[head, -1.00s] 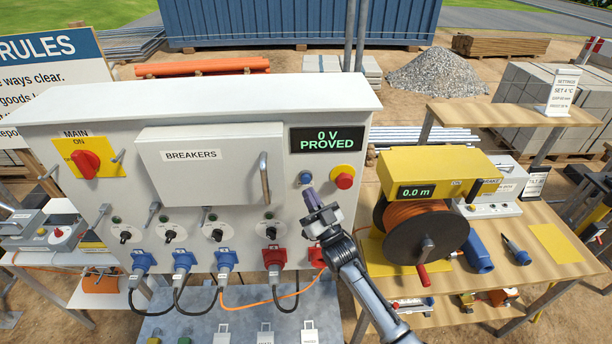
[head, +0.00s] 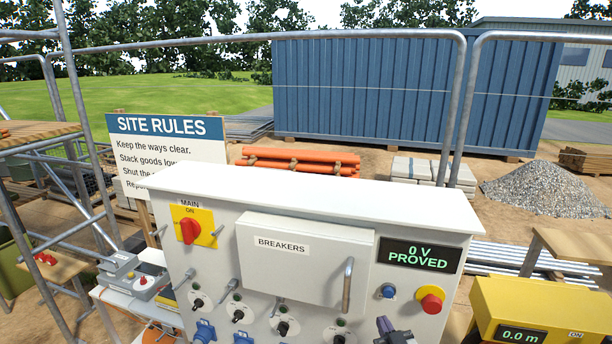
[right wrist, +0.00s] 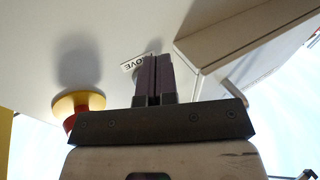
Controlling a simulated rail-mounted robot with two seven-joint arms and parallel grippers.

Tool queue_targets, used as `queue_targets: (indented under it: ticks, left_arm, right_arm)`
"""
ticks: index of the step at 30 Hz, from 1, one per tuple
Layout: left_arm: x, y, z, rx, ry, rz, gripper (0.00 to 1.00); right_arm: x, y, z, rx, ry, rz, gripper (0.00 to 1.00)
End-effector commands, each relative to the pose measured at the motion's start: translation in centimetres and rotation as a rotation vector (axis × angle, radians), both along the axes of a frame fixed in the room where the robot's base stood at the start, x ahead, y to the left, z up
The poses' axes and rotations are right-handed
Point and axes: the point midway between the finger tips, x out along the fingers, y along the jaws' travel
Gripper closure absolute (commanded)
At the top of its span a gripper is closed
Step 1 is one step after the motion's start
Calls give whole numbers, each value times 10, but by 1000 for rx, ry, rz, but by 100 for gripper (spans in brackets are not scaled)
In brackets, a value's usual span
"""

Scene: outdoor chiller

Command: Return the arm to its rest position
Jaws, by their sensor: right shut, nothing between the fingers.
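My right gripper (head: 385,326) shows at the bottom edge of the head view, in front of the grey distribution board (head: 220,262). Its fingers are shut and empty. They point at the board just below the blue button (head: 388,292). In the right wrist view the shut purple fingers (right wrist: 153,72) point toward the board face, near a small label (right wrist: 137,63) that they partly cover. I cannot tell if they touch the board. Most of my right arm is below the head view. My left gripper is not in view.
A red emergency button (head: 431,303) on a yellow base is right of the blue button. The breaker door (head: 300,265) has a protruding handle (head: 347,286). The display (head: 418,256) reads "0 V PROVED". The yellow reel unit (head: 530,306) stands at right.

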Motion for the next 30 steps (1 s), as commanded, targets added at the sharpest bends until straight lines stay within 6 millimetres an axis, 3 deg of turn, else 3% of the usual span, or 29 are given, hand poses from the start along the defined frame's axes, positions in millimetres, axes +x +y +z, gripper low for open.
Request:
queue_targets:
  ticks: [5, 11, 14, 21, 26, 30]
  left_arm:
    - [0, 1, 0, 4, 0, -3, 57]
    - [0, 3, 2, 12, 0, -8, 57]
    - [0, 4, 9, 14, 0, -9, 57]
    - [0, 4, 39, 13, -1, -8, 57]
    - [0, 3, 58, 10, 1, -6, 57]
    - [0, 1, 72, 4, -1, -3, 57]
  right_arm:
    - [-12, 3, 9, -94, 242, -32, 100]
    - [-56, 2, 44, -180, 458, -75, 100]
    - [-102, -1, 48, -209, 587, -96, 100]
    - [-257, -11, 31, -217, 850, -118, 100]
    - [-334, -12, 17, -197, 933, -106, 100]
    - [-391, -14, -13, -194, 1076, -97, 100]
